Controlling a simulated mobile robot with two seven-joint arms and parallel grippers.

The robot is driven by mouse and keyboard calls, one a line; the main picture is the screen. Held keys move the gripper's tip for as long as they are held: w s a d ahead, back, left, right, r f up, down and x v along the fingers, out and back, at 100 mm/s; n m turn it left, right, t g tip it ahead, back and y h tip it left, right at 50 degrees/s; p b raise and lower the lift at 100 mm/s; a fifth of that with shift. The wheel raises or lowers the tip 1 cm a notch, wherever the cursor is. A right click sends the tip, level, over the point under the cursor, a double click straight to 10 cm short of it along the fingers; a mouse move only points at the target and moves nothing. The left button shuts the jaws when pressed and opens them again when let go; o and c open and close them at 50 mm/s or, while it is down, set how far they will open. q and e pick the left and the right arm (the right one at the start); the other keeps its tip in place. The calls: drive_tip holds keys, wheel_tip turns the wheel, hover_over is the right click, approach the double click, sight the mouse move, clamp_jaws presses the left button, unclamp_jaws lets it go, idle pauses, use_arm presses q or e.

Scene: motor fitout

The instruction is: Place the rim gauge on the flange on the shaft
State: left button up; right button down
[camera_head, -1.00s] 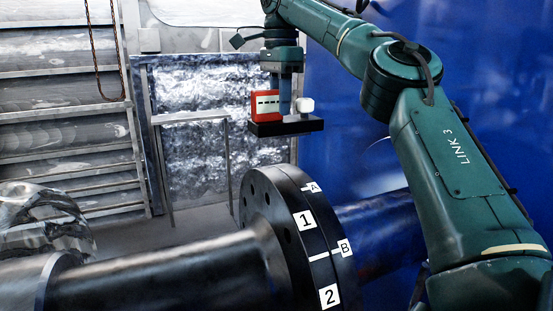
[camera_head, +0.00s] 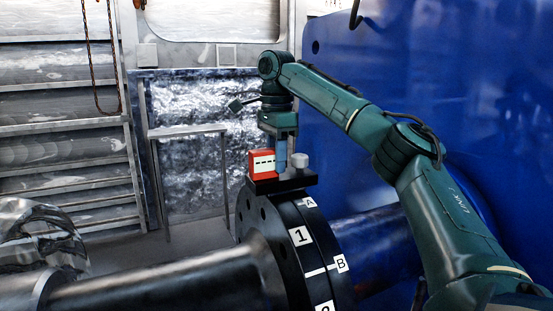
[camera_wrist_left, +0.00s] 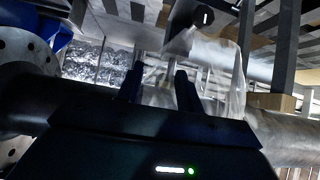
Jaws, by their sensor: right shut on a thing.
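The rim gauge (camera_head: 262,164) has a red body with a white face, a pale round knob and a black base. My right gripper (camera_head: 281,163) is shut on it from above and holds it roughly level. Its base is at the top of the black flange (camera_head: 256,222) on the shaft (camera_head: 165,284); I cannot tell whether it touches the rim. White labels 1, A and B show on the rim. My left gripper (camera_wrist_left: 158,90) shows only in the left wrist view, its two dark fingers apart with nothing seen between them.
A blue wall (camera_head: 450,110) stands behind my right arm. A shiny rounded metal part (camera_head: 40,238) lies at lower left. In the left wrist view, a round flange with holes (camera_wrist_left: 25,50) is at the left.

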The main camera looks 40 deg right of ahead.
drive_tip(key=shift+f, duration=0.1)
idle(0.3)
drive_tip(key=c, duration=1.1)
unclamp_jaws()
drive_tip(key=shift+r, duration=6.05)
